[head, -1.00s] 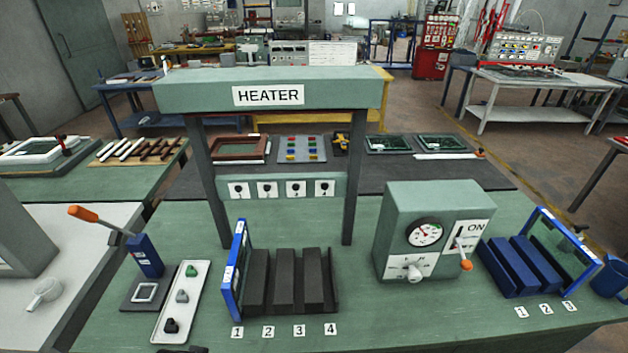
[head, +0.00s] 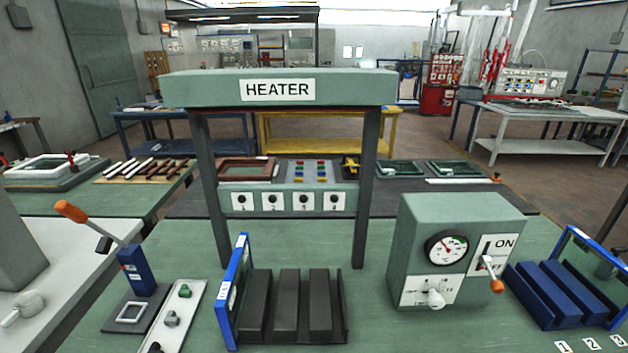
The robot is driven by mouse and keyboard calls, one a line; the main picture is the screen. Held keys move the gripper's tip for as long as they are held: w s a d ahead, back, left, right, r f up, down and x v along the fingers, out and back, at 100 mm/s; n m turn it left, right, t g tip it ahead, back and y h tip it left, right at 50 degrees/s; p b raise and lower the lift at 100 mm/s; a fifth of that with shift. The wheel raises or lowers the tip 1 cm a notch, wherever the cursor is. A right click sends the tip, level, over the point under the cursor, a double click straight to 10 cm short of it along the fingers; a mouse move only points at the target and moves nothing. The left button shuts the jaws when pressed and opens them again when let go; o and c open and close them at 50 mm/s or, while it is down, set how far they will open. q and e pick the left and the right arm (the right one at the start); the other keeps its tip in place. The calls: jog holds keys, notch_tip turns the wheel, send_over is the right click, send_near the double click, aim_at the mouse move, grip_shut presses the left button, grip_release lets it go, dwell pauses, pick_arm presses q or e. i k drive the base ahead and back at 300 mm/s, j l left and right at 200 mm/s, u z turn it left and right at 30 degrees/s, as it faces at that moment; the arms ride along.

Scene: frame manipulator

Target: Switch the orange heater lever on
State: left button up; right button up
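The green heater control box (head: 462,215) stands on the green table, right of centre. Its front carries a round dial (head: 446,248), a white knob (head: 436,298) and a white switch plate marked ON at the top. The orange heater lever (head: 497,287) sticks out of that plate with its orange tip low, below the ON mark. The lower label behind the lever is partly hidden. The heater frame (head: 290,88), labelled HEATER, stands to the left of the box. Neither of my grippers is in view.
A second orange-handled lever (head: 70,211) rises from a blue post (head: 138,270) at the left. A dark slotted rack (head: 290,305) stands below the heater, and a blue slotted rack (head: 560,293) stands right of the box. Table between dark rack and box is bare.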

aim_at(497, 287)
jog(key=z, duration=1.25)
jog(key=k+j+z, duration=0.4)
jog(key=k+j, duration=0.05)
jog(key=k, duration=0.1)
